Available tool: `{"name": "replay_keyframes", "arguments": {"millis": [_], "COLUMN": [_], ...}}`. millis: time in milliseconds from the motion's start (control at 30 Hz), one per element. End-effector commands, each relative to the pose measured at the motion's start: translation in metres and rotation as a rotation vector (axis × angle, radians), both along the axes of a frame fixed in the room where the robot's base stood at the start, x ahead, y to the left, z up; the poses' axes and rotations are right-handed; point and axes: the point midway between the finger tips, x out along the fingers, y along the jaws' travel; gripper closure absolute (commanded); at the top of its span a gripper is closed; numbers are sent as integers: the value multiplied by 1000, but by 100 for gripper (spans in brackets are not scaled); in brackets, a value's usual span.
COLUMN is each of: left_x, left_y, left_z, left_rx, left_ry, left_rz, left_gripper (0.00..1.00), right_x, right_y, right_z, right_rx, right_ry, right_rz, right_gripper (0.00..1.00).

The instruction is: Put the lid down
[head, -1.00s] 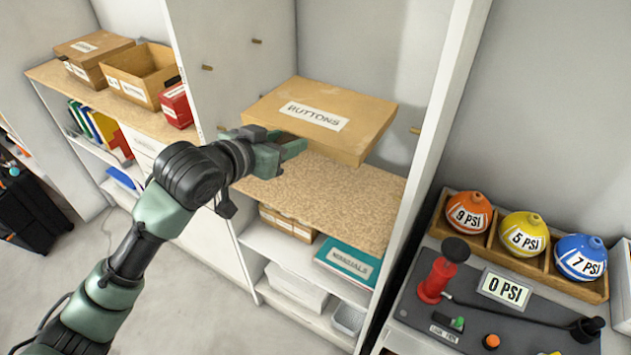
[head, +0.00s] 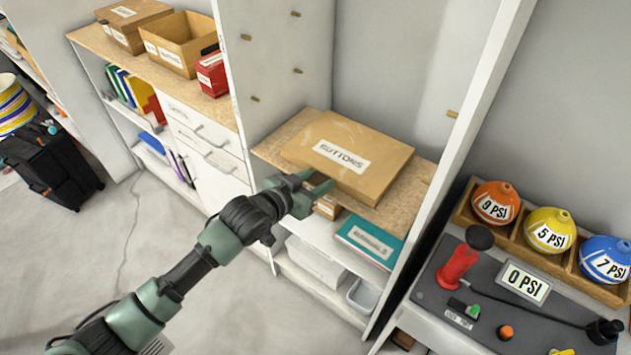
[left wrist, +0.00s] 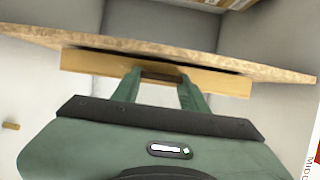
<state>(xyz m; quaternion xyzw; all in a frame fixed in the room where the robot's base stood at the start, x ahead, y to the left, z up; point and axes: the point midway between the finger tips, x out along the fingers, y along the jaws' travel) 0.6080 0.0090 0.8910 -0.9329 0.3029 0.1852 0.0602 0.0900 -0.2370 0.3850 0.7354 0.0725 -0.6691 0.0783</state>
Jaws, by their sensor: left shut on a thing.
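The tan cardboard lid, labelled BUTTONS (head: 375,150), lies roughly level over the cork-topped shelf (head: 275,146) of the open white cabinet. My left gripper (head: 318,184) is at its near left edge and shut on it. In the left wrist view both green fingers (left wrist: 160,82) meet the lid's tan side wall (left wrist: 85,61), which runs close along the speckled shelf board (left wrist: 110,42). Whether the lid touches the shelf or hovers just off it, I cannot tell. My right gripper is not in view.
An open cardboard box (head: 180,45), a closed box (head: 135,22) and a red box (head: 212,75) stand on the left counter. A teal manuals box (head: 370,240) sits on the shelf below. A pump station (head: 500,290) stands at right. Cork shows around the lid.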

Motion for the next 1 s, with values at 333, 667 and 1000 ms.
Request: {"name": "replay_keyframes", "arguments": {"millis": [333,667,1000], "left_x": [0,0,-13], "left_y": [0,0,10], "left_z": [-5,-7,1], "left_rx": [-1,0,0], "left_ry": [-1,0,-1], "left_rz": [0,0,0], "left_gripper": [99,35,35], "right_x": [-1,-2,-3], "right_y": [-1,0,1], "right_z": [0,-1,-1], "right_rx": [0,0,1], "right_ry": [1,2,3], "right_rz": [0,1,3], "right_gripper": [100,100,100]}}
